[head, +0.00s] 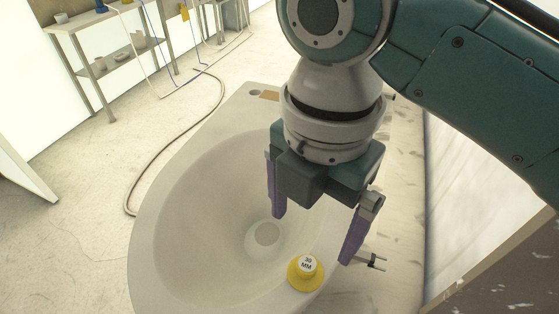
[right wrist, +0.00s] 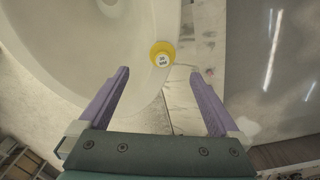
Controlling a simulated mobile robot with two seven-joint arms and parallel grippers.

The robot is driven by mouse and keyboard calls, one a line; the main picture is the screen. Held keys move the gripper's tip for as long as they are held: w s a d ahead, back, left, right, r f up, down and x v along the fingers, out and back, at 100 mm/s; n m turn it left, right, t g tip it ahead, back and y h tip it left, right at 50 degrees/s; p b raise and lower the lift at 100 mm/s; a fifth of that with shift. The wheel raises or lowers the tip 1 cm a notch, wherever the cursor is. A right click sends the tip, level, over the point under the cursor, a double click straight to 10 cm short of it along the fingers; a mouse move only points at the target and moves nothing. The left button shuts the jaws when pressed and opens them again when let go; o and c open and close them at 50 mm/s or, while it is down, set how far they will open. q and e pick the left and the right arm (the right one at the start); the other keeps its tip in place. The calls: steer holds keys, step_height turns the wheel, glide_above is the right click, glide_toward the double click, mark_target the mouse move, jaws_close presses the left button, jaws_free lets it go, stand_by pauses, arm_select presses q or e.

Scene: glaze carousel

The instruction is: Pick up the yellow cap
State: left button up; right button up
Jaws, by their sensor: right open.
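The yellow cap (head: 305,273) has a white label on top reading "30 MM". It sits on the right side of the pale oval basin (head: 165,190), near the rim. My right gripper (head: 313,238) is open and empty above the basin, with its two purple fingers apart. In the head view the cap shows just below the fingertips, between them. In the right wrist view the cap (right wrist: 162,54) lies ahead of the open fingers (right wrist: 160,72), roughly centred between them and not touched. My left gripper is not in view.
A small dark metal fitting (head: 372,261) sticks out beside the basin, close to the right finger. A hose (head: 150,163) lies on the floor to the left. A metal shelf (head: 105,60) with pots stands at the back left. A wall panel (head: 470,200) rises at the right.

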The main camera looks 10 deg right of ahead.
mark_target(309, 262)
steer(key=f, duration=0.3)
steer(key=shift+a+f, duration=0.2)
steer(key=shift+f, duration=0.15)
steer(key=f, duration=0.5)
steer(key=shift+s+d+f, duration=0.25)
steer(key=shift+d+f, duration=0.1)
steer(key=shift+c, duration=0.3)
steer(key=c, duration=1.4)
